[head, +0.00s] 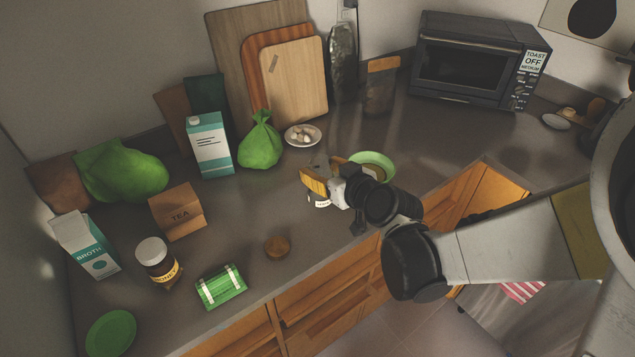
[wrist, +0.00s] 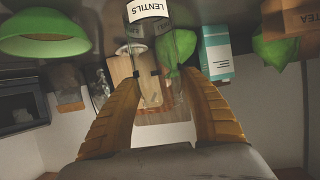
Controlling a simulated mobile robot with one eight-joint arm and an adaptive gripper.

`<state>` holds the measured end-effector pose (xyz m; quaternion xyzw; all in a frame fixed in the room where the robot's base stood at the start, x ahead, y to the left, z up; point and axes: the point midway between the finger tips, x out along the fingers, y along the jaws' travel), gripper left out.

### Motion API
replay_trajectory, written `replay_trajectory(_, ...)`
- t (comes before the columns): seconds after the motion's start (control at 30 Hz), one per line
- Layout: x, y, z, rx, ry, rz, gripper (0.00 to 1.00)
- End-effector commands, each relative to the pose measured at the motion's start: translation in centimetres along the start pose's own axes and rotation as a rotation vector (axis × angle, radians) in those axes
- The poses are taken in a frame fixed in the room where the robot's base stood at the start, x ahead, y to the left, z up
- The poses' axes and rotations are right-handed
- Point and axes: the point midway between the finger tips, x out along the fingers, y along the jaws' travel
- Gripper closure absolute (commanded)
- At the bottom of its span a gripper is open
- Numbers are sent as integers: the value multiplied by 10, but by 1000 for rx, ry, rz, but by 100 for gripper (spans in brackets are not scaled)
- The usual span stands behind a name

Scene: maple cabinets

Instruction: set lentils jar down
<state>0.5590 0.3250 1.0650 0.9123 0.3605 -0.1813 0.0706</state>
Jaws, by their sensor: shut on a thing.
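The lentils jar is a clear container with a white "LENTILS" label (wrist: 148,12), at the top middle of the wrist view, which is upside down. My gripper (wrist: 160,82) has its yellow fingers on either side of the clear jar body and is shut on it. In the head view my gripper (head: 326,176) is over the counter near its front edge. Only a bit of the jar's white label (head: 322,203) shows below the fingers; the rest is mostly hidden. I cannot tell whether the jar's base touches the counter (head: 238,232).
A green bowl (head: 375,160) is just right of my gripper. A small plate (head: 302,135) and green bag (head: 261,145) are behind. A round brown lid (head: 277,247) lies in front left, with bare counter around it. An open drawer (head: 478,196) is at right.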

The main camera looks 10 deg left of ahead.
Motion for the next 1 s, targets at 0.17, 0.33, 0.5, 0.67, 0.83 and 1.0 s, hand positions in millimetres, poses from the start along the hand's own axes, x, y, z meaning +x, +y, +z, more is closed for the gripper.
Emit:
replay_trajectory(0.17, 18, -12, 5, 0, 0, 0, 88)
replay_trajectory(0.33, 24, -12, 19, 1, 0, 1, 88)
replay_trajectory(0.5, 34, -12, 42, 1, 0, 2, 88)
replay_trajectory(0.67, 33, -12, 42, 1, 0, 2, 88)
replay_trajectory(0.83, 34, -12, 44, 1, 0, 2, 88)
replay_trajectory(1.0, 34, -12, 44, 1, 0, 1, 26)
